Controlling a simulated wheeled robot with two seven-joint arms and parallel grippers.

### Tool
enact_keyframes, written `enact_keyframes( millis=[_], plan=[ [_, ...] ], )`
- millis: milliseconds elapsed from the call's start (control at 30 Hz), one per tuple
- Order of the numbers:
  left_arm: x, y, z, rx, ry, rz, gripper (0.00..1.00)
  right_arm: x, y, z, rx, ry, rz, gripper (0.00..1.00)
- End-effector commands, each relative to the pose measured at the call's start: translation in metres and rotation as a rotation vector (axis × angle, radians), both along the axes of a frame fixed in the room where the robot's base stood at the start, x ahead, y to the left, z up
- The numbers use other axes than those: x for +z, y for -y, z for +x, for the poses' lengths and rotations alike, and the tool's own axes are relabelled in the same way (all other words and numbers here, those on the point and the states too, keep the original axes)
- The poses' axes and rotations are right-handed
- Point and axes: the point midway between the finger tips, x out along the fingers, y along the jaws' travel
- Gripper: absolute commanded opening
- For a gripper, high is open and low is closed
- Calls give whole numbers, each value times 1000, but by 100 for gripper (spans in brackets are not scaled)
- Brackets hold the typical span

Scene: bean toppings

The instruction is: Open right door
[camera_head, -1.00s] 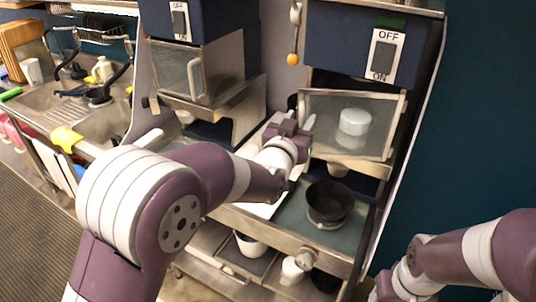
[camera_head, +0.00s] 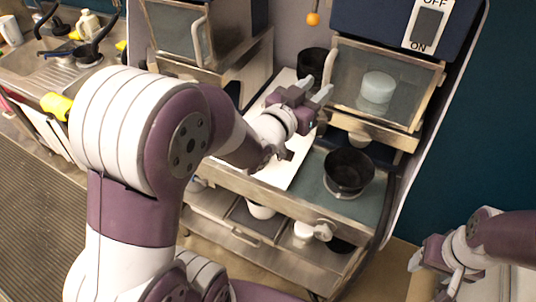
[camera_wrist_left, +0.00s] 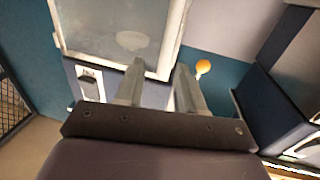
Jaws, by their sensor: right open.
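The right door (camera_head: 350,85) is a glass panel in a metal frame, under the dark blue box with the OFF/ON switch. It looks shut, and a pale round object (camera_head: 377,88) shows through the glass. Its upright handle (camera_head: 329,68) is on the left edge. My left gripper (camera_head: 316,90) is open, with its fingertips close to the lower end of this handle. In the left wrist view, the fingers (camera_wrist_left: 160,68) are apart near the corner of the door frame (camera_wrist_left: 174,38); I cannot tell whether they touch. My right gripper (camera_head: 437,268) is open and empty at the lower right.
A left glass door (camera_head: 175,30) is on the neighbouring unit. A black pot (camera_head: 349,172) stands on the shelf below the right door. A white board (camera_head: 297,160) lies beside it. An orange ball (camera_head: 313,18) hangs near the blue box. The sink counter is at far left.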

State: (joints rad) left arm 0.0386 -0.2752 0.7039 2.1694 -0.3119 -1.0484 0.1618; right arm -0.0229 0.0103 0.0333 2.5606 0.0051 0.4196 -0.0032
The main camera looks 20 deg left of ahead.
Motion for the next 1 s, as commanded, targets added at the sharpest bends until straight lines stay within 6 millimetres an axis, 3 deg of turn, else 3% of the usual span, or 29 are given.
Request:
enact_keyframes(
  millis=[267,700,1000],
  plan=[
    [-1,-16,-66,5,1,1,38,-12,0,0,0,0,0,59],
    [-104,-56,-83,178,-533,134,38,-16,0,0,0,0,0,59],
    [-128,-63,-97,211,-682,152,38,-18,0,0,0,0,0,59]
  ],
)
